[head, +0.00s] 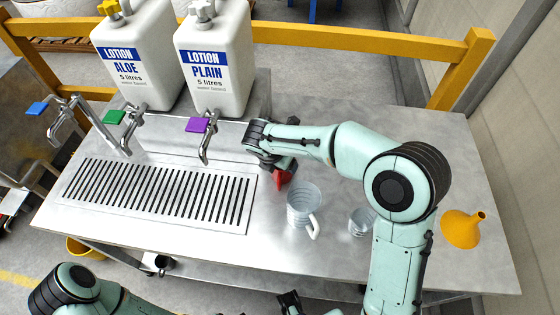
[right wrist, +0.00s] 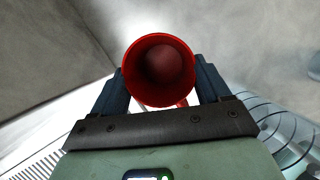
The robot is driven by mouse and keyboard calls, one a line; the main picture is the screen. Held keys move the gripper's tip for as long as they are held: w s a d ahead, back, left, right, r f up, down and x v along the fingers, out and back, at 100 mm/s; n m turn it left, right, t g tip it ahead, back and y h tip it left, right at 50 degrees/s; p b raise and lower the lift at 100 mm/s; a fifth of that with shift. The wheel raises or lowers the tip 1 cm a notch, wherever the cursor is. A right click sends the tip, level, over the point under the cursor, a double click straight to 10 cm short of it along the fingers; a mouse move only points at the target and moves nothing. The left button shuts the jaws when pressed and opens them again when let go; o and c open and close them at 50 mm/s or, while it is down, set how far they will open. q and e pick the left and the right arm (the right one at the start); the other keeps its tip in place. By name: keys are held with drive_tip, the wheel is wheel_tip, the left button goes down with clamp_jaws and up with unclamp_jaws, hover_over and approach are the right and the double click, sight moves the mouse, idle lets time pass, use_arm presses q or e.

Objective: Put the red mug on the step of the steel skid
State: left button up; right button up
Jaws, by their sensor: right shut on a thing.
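The red mug (right wrist: 160,70) is between the two fingers of my right gripper (right wrist: 162,82), with its open mouth facing the right wrist camera; its inside looks empty. In the head view a small red part of the mug (head: 283,178) shows below my right gripper (head: 272,160), over the steel top, right of the drain grate. I cannot tell whether the mug touches the surface. The steel skid (head: 400,120) is the bench-like unit with the grate. A raised steel part (head: 261,95) stands at its back. My left gripper (head: 290,302) is partly visible at the bottom edge.
Two white lotion jugs (head: 128,60) (head: 215,60) stand at the back, with taps in front. A clear jug (head: 303,205) and a clear cup (head: 360,222) stand close to the mug. An orange funnel (head: 461,229) lies at the right. The back right top is clear.

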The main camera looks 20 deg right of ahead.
drive_tip(key=shift+f, duration=0.2)
drive_tip(key=o, duration=1.1)
drive_tip(key=shift+r, duration=0.15)
